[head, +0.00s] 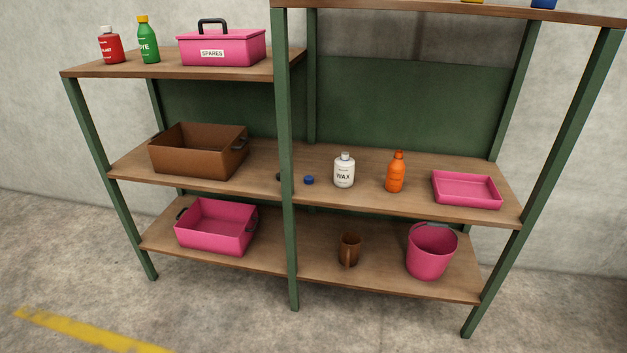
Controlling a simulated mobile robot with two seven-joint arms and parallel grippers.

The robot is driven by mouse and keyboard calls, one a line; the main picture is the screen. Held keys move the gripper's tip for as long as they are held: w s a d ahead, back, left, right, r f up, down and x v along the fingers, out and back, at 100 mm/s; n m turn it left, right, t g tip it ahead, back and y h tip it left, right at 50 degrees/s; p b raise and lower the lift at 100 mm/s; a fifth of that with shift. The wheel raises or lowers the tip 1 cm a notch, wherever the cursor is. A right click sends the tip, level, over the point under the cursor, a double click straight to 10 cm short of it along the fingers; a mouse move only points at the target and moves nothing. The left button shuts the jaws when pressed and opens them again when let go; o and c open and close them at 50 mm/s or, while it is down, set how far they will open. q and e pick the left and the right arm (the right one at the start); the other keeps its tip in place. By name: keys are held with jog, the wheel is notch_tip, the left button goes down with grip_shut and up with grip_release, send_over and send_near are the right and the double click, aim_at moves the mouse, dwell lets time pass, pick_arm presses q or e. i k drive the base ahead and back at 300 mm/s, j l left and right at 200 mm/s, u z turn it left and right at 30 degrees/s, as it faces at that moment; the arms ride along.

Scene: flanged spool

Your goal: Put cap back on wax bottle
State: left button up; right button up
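The white wax bottle (344,172), labelled WAX, stands upright on the middle shelf (420,205), right of the centre post. Its narrow top is greyish; I cannot tell whether that is a bare neck. A small round blue object (309,180) lies on the same shelf, left of the bottle and apart from it; it may be a cap. A small dark object (278,177) shows at the left edge of the centre post, partly hidden by it; I cannot tell what it is. Neither of my grippers is in view.
An orange bottle (396,173) and a pink tray (467,174) stand right of the wax bottle. The green centre post (285,110) stands close left of the blue object. A brown bin (197,165) is further left. A brown mug (349,249) and pink bucket (430,257) stand below.

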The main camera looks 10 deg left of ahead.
aim_at(344, 166)
jog(key=i+j+z, duration=0.15)
jog(key=i+j, duration=0.15)
jog(key=i+j+z, duration=0.1)
jog(key=i+j, duration=0.25)
jog(key=i+j+z, duration=0.15)
jog(key=i+j, duration=0.25)
jog(key=i+j+z, duration=0.1)
jog(key=i+j, duration=0.2)
jog(key=i+j+z, duration=0.15)
jog(key=i+j, duration=0.15)
jog(key=j, duration=0.25)
jog(key=i+j+z, duration=0.1)
jog(key=i+j, duration=0.15)
jog(key=j, duration=0.2)
jog(key=k+l, duration=0.3)
jog(key=k+j, duration=0.2)
jog(key=i+j, duration=0.1)
jog(key=i, duration=0.4)
